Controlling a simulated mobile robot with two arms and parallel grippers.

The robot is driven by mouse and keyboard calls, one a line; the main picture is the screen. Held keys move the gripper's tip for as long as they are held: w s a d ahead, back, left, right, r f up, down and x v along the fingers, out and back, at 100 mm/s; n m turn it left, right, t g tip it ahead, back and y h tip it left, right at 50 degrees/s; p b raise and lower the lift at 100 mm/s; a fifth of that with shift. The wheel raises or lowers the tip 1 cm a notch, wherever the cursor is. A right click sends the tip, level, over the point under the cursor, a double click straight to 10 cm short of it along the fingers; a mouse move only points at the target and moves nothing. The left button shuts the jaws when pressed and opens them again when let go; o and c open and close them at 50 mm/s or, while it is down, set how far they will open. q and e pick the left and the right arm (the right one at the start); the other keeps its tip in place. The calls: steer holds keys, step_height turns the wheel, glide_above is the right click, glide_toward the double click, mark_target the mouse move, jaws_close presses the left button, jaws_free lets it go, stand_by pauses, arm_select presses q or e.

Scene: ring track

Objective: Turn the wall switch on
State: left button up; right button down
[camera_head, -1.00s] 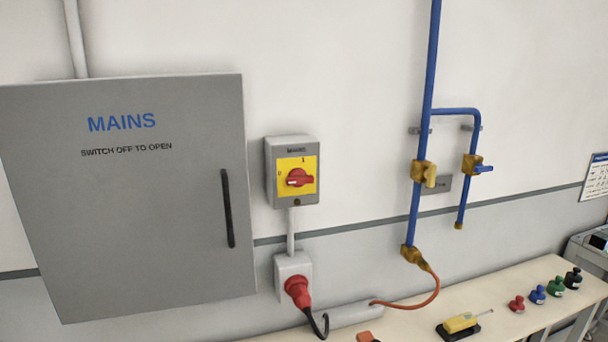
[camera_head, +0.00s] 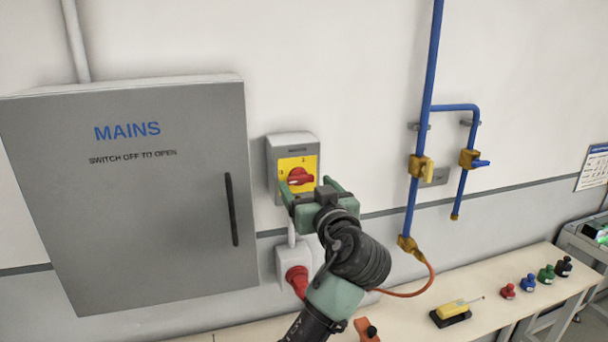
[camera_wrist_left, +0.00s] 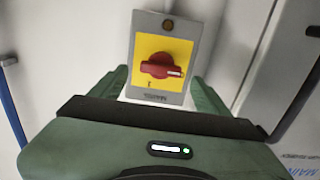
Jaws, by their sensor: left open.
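The wall switch (camera_head: 277,160) is a grey box with a yellow plate and a red rotary knob (camera_head: 300,176). In the head view the knob lies roughly level. In the wrist view the switch appears upside down, and the white mark on its knob (camera_wrist_left: 160,67) points right, which is left in the head view, towards the 0 side. My left gripper (camera_head: 308,186) is open and empty just below the knob, covering the lower part of the box. Its two green fingers show either side of the switch in the wrist view. No contact is visible. My right gripper is out of view.
A grey MAINS cabinet (camera_head: 130,210) with a black handle (camera_head: 232,210) stands left of the switch. Blue pipes (camera_head: 428,90) with brass valves run at right. A bench (camera_head: 400,318) below holds a yellow tool (camera_head: 453,309) and several coloured knobs.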

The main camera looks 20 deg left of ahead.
mark_target(300, 178)
arm_select(q)
steer(key=shift+p+x, duration=0.4)
steer(key=shift+x, duration=0.95)
steer(key=c, duration=1.4)
